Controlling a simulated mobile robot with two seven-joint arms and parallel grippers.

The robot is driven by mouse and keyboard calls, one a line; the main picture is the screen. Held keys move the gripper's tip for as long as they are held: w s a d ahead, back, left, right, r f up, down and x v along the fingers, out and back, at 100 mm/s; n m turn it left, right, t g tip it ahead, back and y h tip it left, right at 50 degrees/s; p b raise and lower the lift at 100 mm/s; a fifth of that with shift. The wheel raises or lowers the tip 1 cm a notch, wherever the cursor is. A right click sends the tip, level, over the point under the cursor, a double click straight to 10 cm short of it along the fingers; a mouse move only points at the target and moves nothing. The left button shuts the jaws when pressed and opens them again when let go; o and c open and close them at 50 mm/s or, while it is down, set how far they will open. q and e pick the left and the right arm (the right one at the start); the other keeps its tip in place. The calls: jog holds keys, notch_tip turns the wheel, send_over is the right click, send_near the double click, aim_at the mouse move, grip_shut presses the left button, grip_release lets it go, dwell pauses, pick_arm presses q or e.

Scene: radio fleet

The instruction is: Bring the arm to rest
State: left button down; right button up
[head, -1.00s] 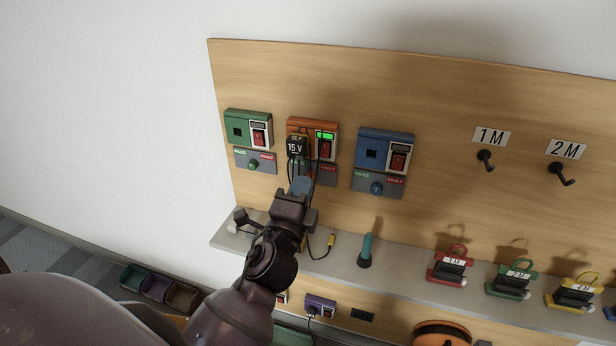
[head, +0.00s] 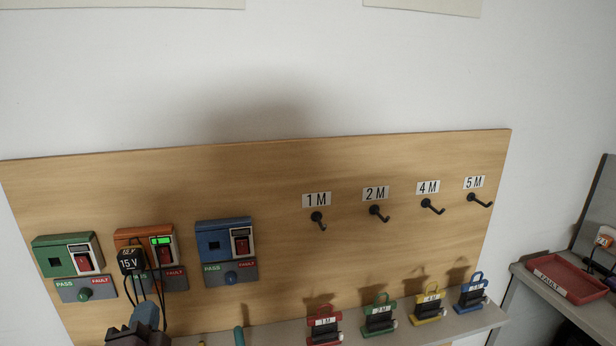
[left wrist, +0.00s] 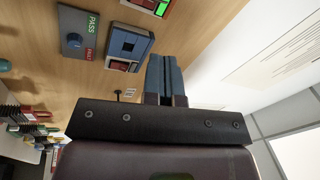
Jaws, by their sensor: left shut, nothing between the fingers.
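My left gripper (head: 147,316) is at the bottom left of the head view, in front of the lower part of the orange switch box. Its blue-grey fingers are together and empty; they also show in the left wrist view (left wrist: 166,75). The orange box (head: 132,235) has a lit green display, and a black 15 V plug (head: 130,261) with black cables sits on it. A green box (head: 54,242) is to its left and a blue box (head: 213,229) to its right. My right gripper is not in view.
The wooden board (head: 270,180) carries black hooks labelled 1 M to 5 M. Red (head: 324,327), green (head: 379,316), yellow (head: 429,305) and blue (head: 473,292) tagged items stand on the shelf below. A red FAULT tray (head: 566,277) lies on a side table at the right.

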pick_arm(q)
jog(key=s+f+n+g+h, duration=0.1)
jog(key=s+f+n+g, duration=0.1)
jog(key=s+f, duration=0.3)
jog(key=s+d+f+n+g+h, duration=0.1)
jog(key=s+f+n, duration=0.4)
jog(key=f, duration=0.8)
jog(key=s+d+f+n+g+h, duration=0.1)
jog(key=s+f+n+g+h, duration=0.2)
jog(key=f, duration=0.6)
jog(key=s+g, duration=0.2)
jog(key=s, duration=0.1)
jog(key=shift+s+f+n, duration=0.25)
jog(key=shift+f+n, duration=0.1)
jog(key=shift+n, duration=0.05)
